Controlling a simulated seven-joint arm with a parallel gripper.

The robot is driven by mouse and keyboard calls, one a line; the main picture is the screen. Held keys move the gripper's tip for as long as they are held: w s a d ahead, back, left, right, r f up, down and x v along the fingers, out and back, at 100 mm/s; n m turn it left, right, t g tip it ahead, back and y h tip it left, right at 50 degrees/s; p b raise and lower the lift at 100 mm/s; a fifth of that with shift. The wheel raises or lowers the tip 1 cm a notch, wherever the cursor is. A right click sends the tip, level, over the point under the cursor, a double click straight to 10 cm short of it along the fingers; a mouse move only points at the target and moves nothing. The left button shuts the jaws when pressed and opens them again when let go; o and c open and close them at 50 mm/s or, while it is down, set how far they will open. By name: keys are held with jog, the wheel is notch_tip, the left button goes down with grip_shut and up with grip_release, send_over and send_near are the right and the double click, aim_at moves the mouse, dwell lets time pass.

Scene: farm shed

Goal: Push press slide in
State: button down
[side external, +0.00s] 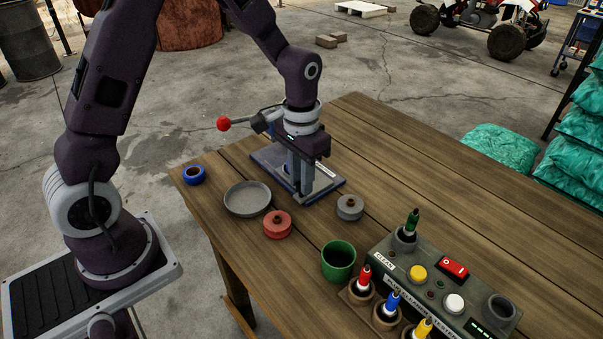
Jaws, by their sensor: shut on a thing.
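The press stands at the far left end of the wooden table. Its blue base plate (268,167) lies flat, and its lever with a red ball knob (223,123) sticks out to the left. My gripper (303,193) points down over the front part of the base plate, its fingers close together and low at the plate. It is shut on the press slide, which my fingers and wrist mostly hide. How far in the slide sits cannot be seen. My wrist also covers much of the press body.
A grey dish (247,199), a blue ring (193,175), a red round part (277,224) and a grey round part (349,207) lie close in front of the press. A green cup (338,261) and a tester box (440,285) with plugs stand nearer. The table's right rear is clear.

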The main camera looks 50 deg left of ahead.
jog(key=shift+a, duration=4.55)
jog(key=shift+c, duration=1)
grip_release()
notch_tip(320, 180, up, 8)
